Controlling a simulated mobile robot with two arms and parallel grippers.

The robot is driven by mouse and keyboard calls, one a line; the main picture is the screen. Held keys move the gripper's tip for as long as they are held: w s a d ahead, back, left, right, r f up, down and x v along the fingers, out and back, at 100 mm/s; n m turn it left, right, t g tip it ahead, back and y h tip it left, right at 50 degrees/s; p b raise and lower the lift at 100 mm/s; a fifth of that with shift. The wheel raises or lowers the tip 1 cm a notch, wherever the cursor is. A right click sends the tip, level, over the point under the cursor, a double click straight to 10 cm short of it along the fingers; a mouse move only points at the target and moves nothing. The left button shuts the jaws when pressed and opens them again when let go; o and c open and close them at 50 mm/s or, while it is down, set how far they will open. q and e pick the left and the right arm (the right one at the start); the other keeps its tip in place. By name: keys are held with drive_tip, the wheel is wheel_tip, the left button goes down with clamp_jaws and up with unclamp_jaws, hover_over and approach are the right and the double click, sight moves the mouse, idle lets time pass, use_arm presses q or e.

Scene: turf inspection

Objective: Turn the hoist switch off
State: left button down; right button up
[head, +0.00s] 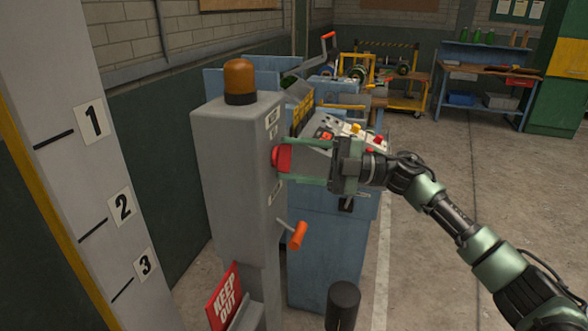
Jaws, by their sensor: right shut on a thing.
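A grey control post (235,150) stands left of centre, with an amber beacon (240,80) on top. A red knob (281,158) sits on the post's right-hand face, between small white plates too small to read; it looks like the hoist switch. My right gripper (287,161) reaches in from the right and is shut on this red knob, one green finger above and one below. The fingers hide part of the knob, so I cannot tell its setting. Lower on the same face is a lever with an orange grip (297,235). My left gripper is not in view.
A wall with numbered plates (93,120) rises at the left. A red KEEP OUT sign (225,298) and a black cylinder (342,305) stand low in front. A blue machine (325,250) is behind the post.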

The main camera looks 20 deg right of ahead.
drive_tip(key=n+h+b, duration=0.1)
drive_tip(key=n, duration=0.1)
drive_tip(key=n+g, duration=0.1)
drive_tip(key=n, duration=0.2)
drive_tip(key=shift+h+b, duration=0.35)
drive_tip(key=shift+h, duration=0.05)
idle(0.3)
drive_tip(key=o, duration=1.4)
drive_tip(key=b+v, duration=0.2)
drive_tip(key=v, duration=0.5)
drive_tip(key=shift+d+r+b, duration=0.1)
drive_tip(key=shift+d+b, duration=0.2)
drive_tip(key=shift+d, duration=0.15)
